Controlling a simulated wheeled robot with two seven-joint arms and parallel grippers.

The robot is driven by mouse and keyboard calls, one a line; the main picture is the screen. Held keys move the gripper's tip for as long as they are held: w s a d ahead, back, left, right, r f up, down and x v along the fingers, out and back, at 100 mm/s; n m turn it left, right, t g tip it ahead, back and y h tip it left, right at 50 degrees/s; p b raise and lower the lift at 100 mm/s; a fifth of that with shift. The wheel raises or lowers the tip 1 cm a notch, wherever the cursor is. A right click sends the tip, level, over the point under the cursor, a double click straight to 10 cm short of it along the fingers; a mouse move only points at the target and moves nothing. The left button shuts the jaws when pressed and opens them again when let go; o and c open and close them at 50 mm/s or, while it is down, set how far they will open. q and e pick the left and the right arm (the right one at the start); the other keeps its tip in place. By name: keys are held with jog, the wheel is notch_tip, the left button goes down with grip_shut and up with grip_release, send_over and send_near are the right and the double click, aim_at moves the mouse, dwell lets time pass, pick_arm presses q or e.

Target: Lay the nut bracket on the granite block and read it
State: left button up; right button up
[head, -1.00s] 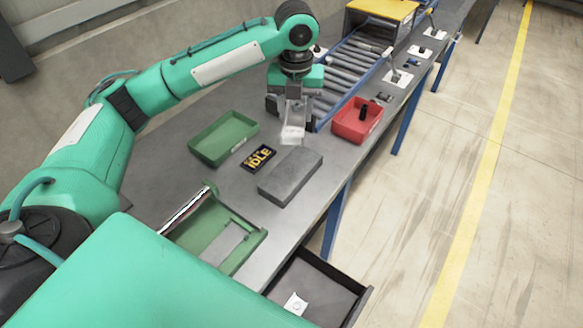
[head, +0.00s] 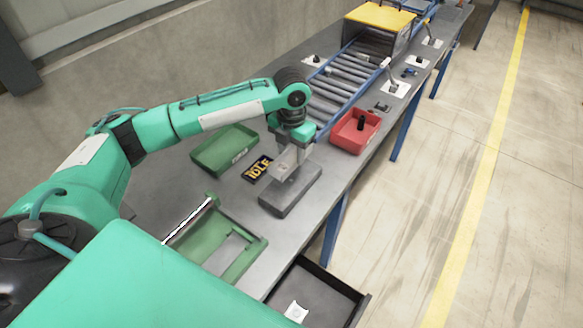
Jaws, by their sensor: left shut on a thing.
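My left gripper (head: 284,160) is shut on the nut bracket (head: 287,163), a pale metal piece. It holds the bracket over the far part of the grey granite block (head: 288,196). I cannot tell whether the bracket touches the block's top. The gripper and wrist hide part of the bracket. A small dark display (head: 257,168) with yellow letters, seemingly "IDLE", lies just left of the block. My right gripper is not in view.
A green tray (head: 224,150) stands left of the display. A red bin (head: 355,132) with a black part stands right, beside the roller conveyor (head: 340,88). A green fixture (head: 222,245) is nearer. An open drawer (head: 325,297) holds a pale piece.

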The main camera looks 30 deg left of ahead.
pick_arm(q)
notch_tip(320, 180, down, 3)
jog(key=shift+r, duration=0.1)
jog(key=shift+f+p, duration=0.6)
jog(key=shift+f, duration=1.9)
jog(key=o, duration=1)
jog(key=shift+f, duration=0.15)
jog(key=shift+o, duration=0.2)
